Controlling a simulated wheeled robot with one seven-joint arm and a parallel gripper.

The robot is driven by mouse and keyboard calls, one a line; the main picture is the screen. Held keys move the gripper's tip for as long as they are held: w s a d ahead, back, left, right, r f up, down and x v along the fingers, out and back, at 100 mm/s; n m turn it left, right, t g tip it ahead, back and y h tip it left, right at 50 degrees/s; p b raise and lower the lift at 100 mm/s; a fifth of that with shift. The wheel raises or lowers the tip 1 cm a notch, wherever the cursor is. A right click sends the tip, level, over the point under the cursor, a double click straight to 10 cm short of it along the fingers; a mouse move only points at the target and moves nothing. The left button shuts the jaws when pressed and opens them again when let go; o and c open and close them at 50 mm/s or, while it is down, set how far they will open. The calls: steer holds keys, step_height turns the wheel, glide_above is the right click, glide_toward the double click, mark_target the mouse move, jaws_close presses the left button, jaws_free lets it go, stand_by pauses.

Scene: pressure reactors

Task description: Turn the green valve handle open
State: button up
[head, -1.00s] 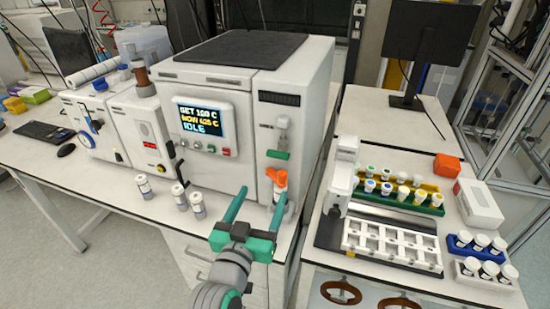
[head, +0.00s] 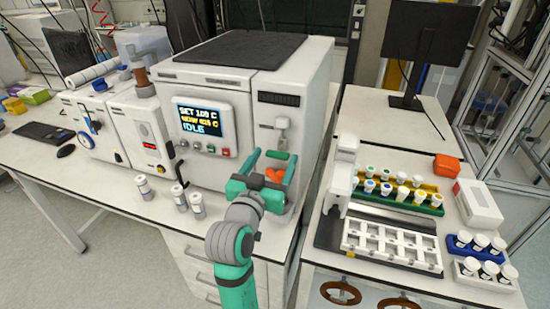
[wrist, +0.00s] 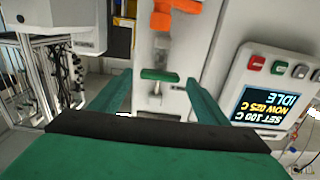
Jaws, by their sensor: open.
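The green valve handle (head: 279,155) is a short flat bar on the front of the white reactor, under a small fitting. It lies level in the picture. In the wrist view the green handle (wrist: 160,75) appears between the tips of my two fingers, with a gap on each side. My gripper (head: 273,154) is open and empty, its teal fingers pointing at the reactor front; it also shows in the wrist view (wrist: 157,77). I cannot tell how far the tips are from the handle in depth.
An orange handle (wrist: 175,7) is close by on the same panel, partly hidden behind my gripper in the head view. The reactor's display (head: 198,118) reads IDLE. Several white-capped vials (head: 179,197) stand on the bench to the left. A vial rack (head: 395,245) is on the right-hand bench.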

steer(key=shift+w+d, duration=0.25)
steer(key=shift+w, duration=0.3)
steer(key=c, duration=1.1)
steer(key=shift+o, duration=0.3)
